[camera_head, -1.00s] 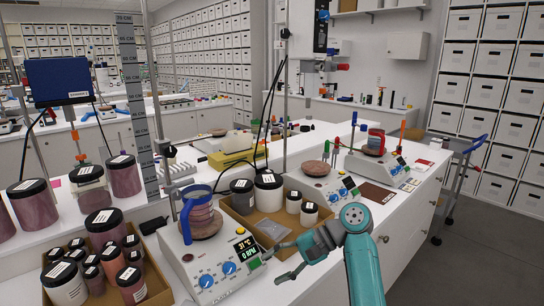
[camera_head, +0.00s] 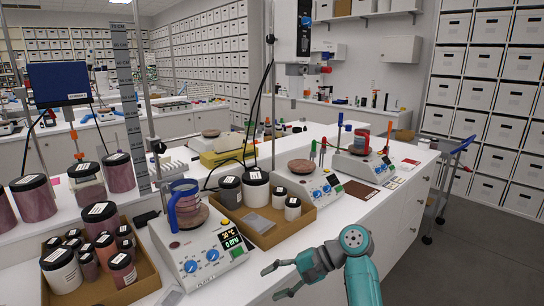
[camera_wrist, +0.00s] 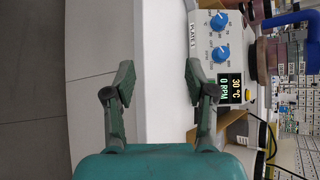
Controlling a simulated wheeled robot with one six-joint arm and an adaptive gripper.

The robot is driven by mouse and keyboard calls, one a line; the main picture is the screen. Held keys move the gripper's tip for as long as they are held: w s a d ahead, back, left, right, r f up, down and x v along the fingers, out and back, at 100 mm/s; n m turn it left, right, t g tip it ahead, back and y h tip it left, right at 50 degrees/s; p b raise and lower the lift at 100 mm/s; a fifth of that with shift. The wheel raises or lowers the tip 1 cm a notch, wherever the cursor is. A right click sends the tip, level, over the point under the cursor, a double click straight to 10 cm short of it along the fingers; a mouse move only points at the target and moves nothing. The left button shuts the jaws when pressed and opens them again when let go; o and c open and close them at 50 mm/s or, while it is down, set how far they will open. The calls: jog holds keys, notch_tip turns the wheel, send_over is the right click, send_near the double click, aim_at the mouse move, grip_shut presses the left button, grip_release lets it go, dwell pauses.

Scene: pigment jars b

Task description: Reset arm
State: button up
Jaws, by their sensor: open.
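My gripper (camera_head: 272,281) is open and empty over the front edge of the white bench in the head view. It also shows in the wrist view (camera_wrist: 159,84), with its two fingers apart and nothing between them. A hotplate stirrer (camera_head: 205,248) reading 30 °C and 0 RPM stands to the left of my gripper; it also shows in the wrist view (camera_wrist: 219,50). A blue-handled beaker (camera_head: 185,205) with pinkish contents stands on its round plate. My gripper touches neither of them, as far as I can see.
A cardboard tray (camera_head: 268,240) with several jars sits behind my gripper. Another box (camera_head: 143,288) of jars is at the lower left. More stirrers (camera_head: 318,186) stand further right. Open floor (camera_head: 480,265) lies right of the bench, with a cart (camera_head: 450,185) beyond.

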jog(key=s+d+f+m+t+h, duration=0.1)
jog(key=s+f+t, duration=0.25)
jog(key=f, duration=0.75)
jog(key=s+d+f+m+t+h, duration=0.15)
jog(key=s+f, duration=0.25)
jog(key=f, duration=0.6)
jog(key=s+d+f+t+h, duration=0.2)
jog(key=s+d+f, duration=0.1)
jog(key=s+f, duration=0.3)
jog(key=s+d+f+t+h, duration=0.1)
jog(key=s+d+f+t, duration=0.15)
jog(key=s, duration=0.45)
jog(key=s+d+r+n+t+h, duration=0.15)
jog(key=s+d, duration=0.25)
jog(key=s, duration=0.5)
jog(key=s+d+r+n+t+h, duration=0.1)
jog(key=s+d+h, duration=0.2)
jog(key=s, duration=0.6)
jog(key=s+d+r+n+t+h, duration=0.1)
jog(key=s+r+n, duration=0.4)
jog(key=s+r, duration=0.8)
notch_tip(320, 180, up, 3)
jog(key=shift+d+r+n+t+h, duration=0.2)
jog(key=shift+d+n+t+h, duration=0.2)
jog(key=shift+d+t, duration=0.55)
jog(key=shift+a, duration=0.2)
